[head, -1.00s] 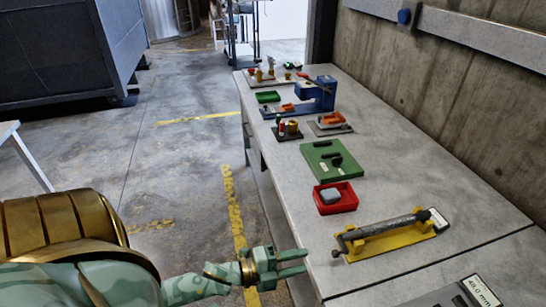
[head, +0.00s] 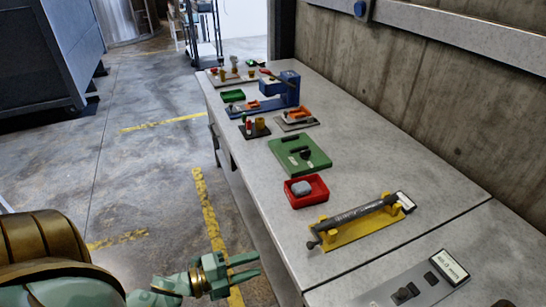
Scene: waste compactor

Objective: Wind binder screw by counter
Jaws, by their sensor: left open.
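A dark grey screw (head: 356,215) lies along a yellow base (head: 352,235) on the near part of the bench, with a dark knob or crank at its left end. A small white display (head: 405,201) sits at its right end; its reading is too small to tell. My left gripper (head: 258,265) is open and empty, over the floor just left of the bench edge, apart from the screw. My right gripper is out of view.
The grey bench (head: 420,165) runs back along a concrete wall. A grey panel (head: 415,292) with a white label and black knobs is at front right. A red tray (head: 306,203) with a grey block, a green plate (head: 300,168) and a blue press (head: 285,90) stand farther back.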

